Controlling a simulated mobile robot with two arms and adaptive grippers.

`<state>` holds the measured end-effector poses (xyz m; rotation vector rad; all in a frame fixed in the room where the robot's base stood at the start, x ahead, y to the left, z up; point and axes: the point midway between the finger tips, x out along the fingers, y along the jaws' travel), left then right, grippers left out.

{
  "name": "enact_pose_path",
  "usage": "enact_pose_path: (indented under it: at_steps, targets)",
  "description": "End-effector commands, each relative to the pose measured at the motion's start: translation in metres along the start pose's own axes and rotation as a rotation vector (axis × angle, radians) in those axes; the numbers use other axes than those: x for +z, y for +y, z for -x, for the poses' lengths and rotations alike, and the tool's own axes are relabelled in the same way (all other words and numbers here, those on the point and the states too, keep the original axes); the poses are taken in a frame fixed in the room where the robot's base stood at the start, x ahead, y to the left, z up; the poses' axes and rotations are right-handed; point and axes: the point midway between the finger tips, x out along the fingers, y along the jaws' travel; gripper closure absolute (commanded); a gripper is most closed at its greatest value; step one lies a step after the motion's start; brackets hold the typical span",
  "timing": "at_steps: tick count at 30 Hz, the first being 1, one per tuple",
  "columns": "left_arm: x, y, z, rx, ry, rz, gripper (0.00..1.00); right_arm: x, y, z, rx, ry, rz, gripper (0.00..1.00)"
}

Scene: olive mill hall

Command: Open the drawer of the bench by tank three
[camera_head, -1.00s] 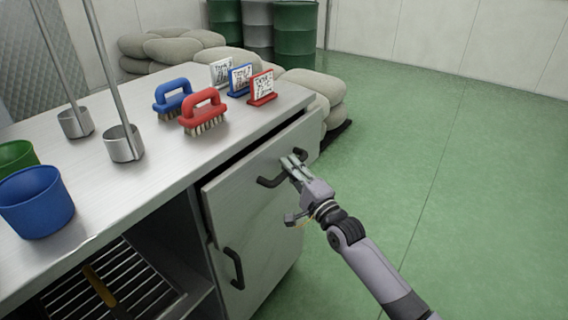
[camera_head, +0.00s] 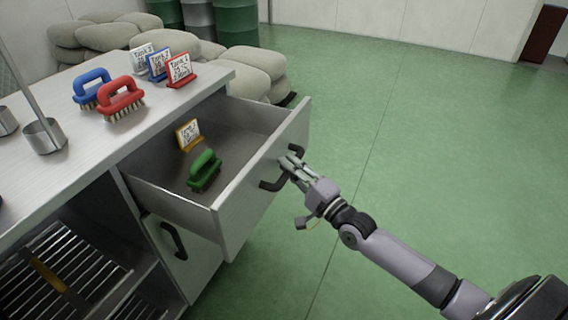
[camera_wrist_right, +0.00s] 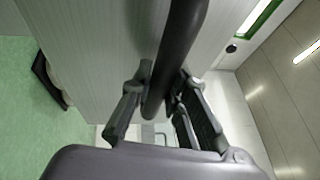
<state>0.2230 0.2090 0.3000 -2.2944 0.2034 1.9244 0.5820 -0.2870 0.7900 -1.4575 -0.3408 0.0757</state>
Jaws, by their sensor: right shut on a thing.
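The bench (camera_head: 55,195) has a pale metal top, and its upper drawer (camera_head: 238,215) stands pulled well out. Inside the drawer lie a green brush (camera_head: 204,170) and a yellow-framed sign card (camera_head: 188,134). My right gripper (camera_head: 288,168) is at the drawer front, shut on the dark bar handle (camera_head: 270,184). In the right wrist view the handle (camera_wrist_right: 176,50) runs between the two fingers (camera_wrist_right: 155,105), with the drawer front behind it. My left gripper is not in view.
On the bench top stand a blue brush (camera_head: 91,88), a red brush (camera_head: 121,99), small tank signs (camera_head: 180,70) and a metal ladle (camera_head: 45,136). A lower door handle (camera_head: 174,240) is under the drawer. Sacks (camera_head: 245,68) lie behind the bench. The green floor (camera_head: 410,150) at right is clear.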

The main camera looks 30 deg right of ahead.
Motion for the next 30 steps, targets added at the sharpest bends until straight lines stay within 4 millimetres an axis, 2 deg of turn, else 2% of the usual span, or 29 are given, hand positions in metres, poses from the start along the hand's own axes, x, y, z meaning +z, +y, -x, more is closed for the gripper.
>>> enact_pose_path:
  at_steps: [18,19,28,30]
  targets:
    - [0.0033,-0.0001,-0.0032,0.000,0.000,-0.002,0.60,-0.0021,0.0007,0.0066,0.005,0.000,-0.004,1.00]
    - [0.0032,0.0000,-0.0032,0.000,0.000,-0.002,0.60,-0.0021,0.0007,0.0065,0.005,0.000,-0.004,0.84]
    - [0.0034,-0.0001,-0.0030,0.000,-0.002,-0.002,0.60,-0.0023,-0.0005,0.0061,0.002,0.000,-0.002,0.64]
    - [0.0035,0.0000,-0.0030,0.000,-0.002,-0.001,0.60,-0.0023,-0.0008,0.0060,0.001,0.000,-0.001,0.64]
